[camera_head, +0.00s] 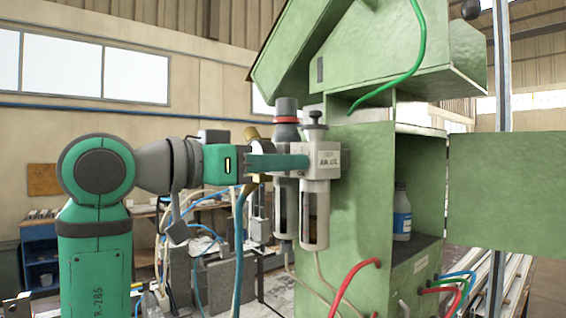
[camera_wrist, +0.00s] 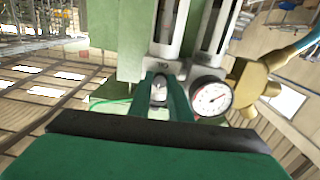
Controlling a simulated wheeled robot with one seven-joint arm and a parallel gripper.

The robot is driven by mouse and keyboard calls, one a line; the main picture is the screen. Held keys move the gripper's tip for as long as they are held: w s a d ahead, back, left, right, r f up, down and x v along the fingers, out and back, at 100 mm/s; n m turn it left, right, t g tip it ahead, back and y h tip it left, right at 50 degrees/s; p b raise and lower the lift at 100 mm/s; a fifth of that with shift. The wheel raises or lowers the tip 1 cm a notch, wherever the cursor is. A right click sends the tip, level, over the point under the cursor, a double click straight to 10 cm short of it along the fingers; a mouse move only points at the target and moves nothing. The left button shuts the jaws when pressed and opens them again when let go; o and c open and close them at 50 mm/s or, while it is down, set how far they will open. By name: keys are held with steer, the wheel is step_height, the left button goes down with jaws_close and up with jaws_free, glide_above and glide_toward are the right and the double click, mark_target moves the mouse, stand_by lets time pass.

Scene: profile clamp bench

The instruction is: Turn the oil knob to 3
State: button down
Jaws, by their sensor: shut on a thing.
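The air unit stands on the side of the green cabinet. Its right bowl assembly (camera_head: 315,215) is grey, with a label plate (camera_head: 328,159) and a dark top knob (camera_head: 315,118). My gripper (camera_head: 304,161) reaches it horizontally from the left, at the height of the plate. In the wrist view, my gripper (camera_wrist: 161,85) has its two green fingers on either side of a small grey knob (camera_wrist: 158,91), which I take as the oil knob, and is shut on it. The fingers hide this knob in the head view. I cannot read its setting.
A red-ringed dark knob (camera_head: 286,113) stands close beside the right bowl assembly. A round gauge (camera_wrist: 210,97) and a brass fitting (camera_wrist: 251,87) are right of my fingers in the wrist view. The green cabinet (camera_head: 360,200) stands close behind; hoses hang nearby.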

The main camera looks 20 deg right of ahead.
steer(key=shift+r+m, duration=0.1)
steer(key=shift+m, duration=3.9)
steer(key=shift+s, duration=0.1)
steer(key=c, duration=1.6)
jaws_free()
steer(key=shift+s, duration=0.1)
steer(key=shift+c, duration=0.2)
